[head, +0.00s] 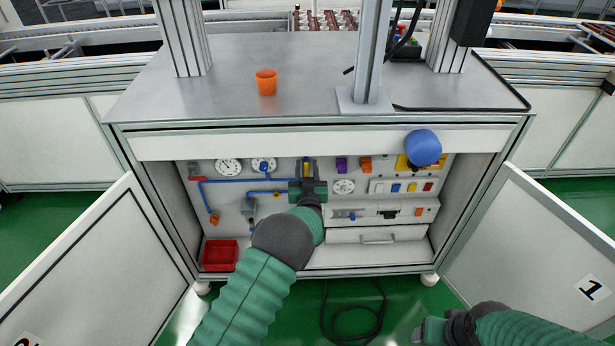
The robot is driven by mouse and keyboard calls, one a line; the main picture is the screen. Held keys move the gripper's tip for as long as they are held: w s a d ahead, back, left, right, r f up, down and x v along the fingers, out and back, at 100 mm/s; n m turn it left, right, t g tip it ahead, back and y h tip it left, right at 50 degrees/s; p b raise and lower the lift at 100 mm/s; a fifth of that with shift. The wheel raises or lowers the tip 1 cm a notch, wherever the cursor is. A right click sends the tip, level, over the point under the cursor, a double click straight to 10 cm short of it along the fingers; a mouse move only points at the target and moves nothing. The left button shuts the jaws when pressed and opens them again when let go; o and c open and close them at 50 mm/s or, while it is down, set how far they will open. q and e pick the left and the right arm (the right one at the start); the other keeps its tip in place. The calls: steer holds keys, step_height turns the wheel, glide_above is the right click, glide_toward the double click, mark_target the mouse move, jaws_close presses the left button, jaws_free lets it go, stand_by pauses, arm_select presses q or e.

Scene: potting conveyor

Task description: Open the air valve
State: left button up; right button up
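A panel of valves, gauges and blue air lines (220,182) fills the back of the open cabinet under the metal table. A small yellow handle-like part (306,167) shows just above my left gripper (307,180), which reaches into the cabinet in front of the panel. The gripper hides what lies behind it. Whether its fingers touch the yellow part, and how far they are apart, is too small to tell. Another yellow fitting (277,194) sits on the blue line left of the gripper. My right gripper (424,331) is low at the right, outside the cabinet, over the green floor; its fingers are unclear.
Two white doors (97,262) stand swung open on either side. A blue ball-shaped knob (423,148) is at the cabinet's upper right. A red bin (219,255) sits at the lower left inside. A drawer (378,236) is at the lower right. An orange cup (266,83) stands on the tabletop.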

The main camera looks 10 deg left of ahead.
arm_select(q)
steer(key=p+v, duration=0.5)
steer(key=v, duration=1.1)
steer(key=shift+s, duration=0.3)
steer(key=shift+w+d, duration=0.1)
steer(key=s+a+r+m+g+h, duration=0.25)
steer(key=s+g, duration=0.45)
steer(key=s, duration=0.6)
steer(key=s+a+r+m+g+h, duration=0.1)
steer(key=s+a+r+g+h, duration=0.15)
steer(key=s+g, duration=0.8)
step_height(320, 180, up, 28)
steer(key=s+t+p, duration=0.2)
steer(key=p, duration=2.7)
steer(key=shift+s+a+r+t+p, duration=0.2)
steer(key=shift+s+a+t+p, duration=0.05)
steer(key=shift+a+t+p, duration=0.1)
steer(key=shift+n, duration=0.25)
